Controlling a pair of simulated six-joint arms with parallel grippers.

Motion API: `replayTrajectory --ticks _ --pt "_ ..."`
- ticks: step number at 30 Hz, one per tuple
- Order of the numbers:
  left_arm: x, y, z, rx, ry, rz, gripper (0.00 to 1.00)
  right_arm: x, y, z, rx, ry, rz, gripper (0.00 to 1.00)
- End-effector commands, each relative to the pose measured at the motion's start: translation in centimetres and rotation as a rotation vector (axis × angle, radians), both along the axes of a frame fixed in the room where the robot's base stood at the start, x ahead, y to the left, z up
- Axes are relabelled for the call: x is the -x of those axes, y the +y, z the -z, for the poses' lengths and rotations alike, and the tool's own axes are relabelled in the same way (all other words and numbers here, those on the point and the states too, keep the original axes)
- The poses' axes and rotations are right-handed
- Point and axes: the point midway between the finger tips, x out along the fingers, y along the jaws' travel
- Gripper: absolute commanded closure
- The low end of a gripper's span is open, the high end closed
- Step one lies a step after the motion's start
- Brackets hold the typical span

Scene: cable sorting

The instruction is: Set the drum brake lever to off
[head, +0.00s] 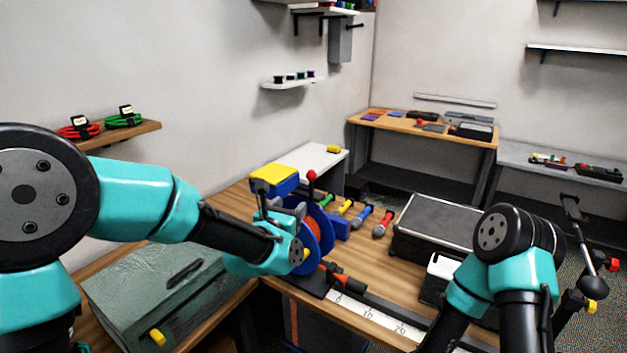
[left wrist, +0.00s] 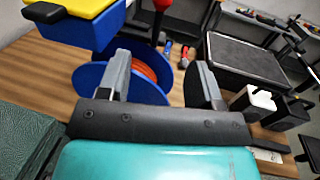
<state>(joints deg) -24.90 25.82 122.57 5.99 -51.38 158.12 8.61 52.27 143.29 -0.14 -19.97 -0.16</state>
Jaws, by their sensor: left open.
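The cable drum (head: 322,228) has blue flanges and orange cable (left wrist: 146,72), and stands on the wooden bench. A lever with a red knob (head: 311,175) rises behind it, apparently the brake lever; its knob shows at the top of the left wrist view (left wrist: 161,4). Its lower end and any off marking are hidden or too small to read. My left gripper (head: 287,209) is open and empty, close in front of the drum. In the left wrist view its left finger overlaps the drum and the lever stands beyond the gap (left wrist: 166,82). My right gripper is out of view.
A blue box with a yellow lid (head: 272,177) stands close beside the drum. A green case (head: 160,290) lies at front left. Several coloured connectors (head: 364,214) lie behind the drum. A black case (head: 434,226) and a white-topped block (head: 442,266) stand to the right. A ruler strip (head: 370,322) runs along the front.

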Motion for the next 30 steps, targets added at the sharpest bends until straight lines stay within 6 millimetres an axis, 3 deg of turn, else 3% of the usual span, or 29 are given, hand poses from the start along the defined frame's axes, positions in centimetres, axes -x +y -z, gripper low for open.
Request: replayTrajectory --ticks 30 --pt "-14.1 -5.5 0.1 -0.001 0.000 0.000 0.41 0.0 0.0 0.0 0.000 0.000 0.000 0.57"
